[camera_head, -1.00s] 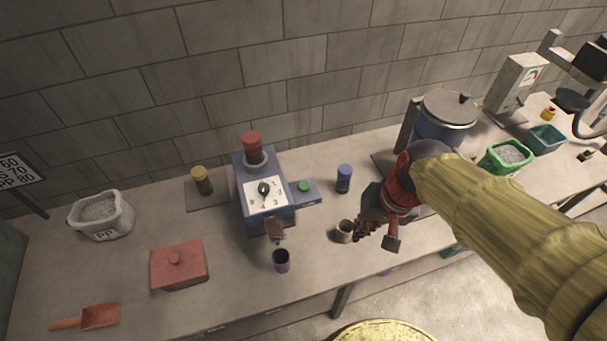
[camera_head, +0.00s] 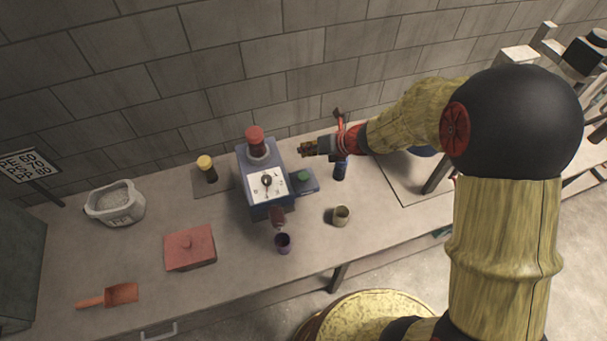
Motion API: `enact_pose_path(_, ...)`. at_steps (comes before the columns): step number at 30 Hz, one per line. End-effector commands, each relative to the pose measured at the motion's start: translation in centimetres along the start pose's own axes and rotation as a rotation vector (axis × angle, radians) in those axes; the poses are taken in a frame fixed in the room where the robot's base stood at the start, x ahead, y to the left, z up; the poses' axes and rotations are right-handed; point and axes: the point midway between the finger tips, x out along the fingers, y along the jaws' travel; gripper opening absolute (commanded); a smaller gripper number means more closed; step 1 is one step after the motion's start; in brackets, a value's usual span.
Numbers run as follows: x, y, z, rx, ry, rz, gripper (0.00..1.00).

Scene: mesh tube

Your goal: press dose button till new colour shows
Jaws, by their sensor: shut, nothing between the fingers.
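A blue dosing machine (camera_head: 262,205) stands on the bench against the wall, with a red cap (camera_head: 255,135) on top. Its white dial face (camera_head: 268,183) has a black knob. The green button (camera_head: 303,176) sits on a blue block at the machine's right side. A dark red spout (camera_head: 278,215) points down at the front, over or near a purple cup (camera_head: 283,242). My gripper (camera_head: 308,148) is shut and empty, pointing left. In the picture it lies just above the green button; its exact height over it I cannot tell.
A blue canister (camera_head: 340,171) stands right beside the button, below my gripper. A beige cup (camera_head: 341,215), a red lidded box (camera_head: 189,248), a yellow-capped bottle (camera_head: 207,168), a pellet tub (camera_head: 115,203) and a scoop (camera_head: 108,296) are on the bench.

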Motion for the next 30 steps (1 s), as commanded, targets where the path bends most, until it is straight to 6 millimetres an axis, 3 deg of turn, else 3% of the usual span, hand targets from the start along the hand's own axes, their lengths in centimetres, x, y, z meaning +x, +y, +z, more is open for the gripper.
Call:
enact_pose_path(6,0.0,-0.2,0.0,0.122,-0.002,-0.009,0.0)
enact_pose_path(20,0.1,-0.3,-0.1,0.128,-0.001,-0.008,0.0)
enact_pose_path(30,2.1,-1.6,-1.8,0.127,-0.001,-0.008,0.0)
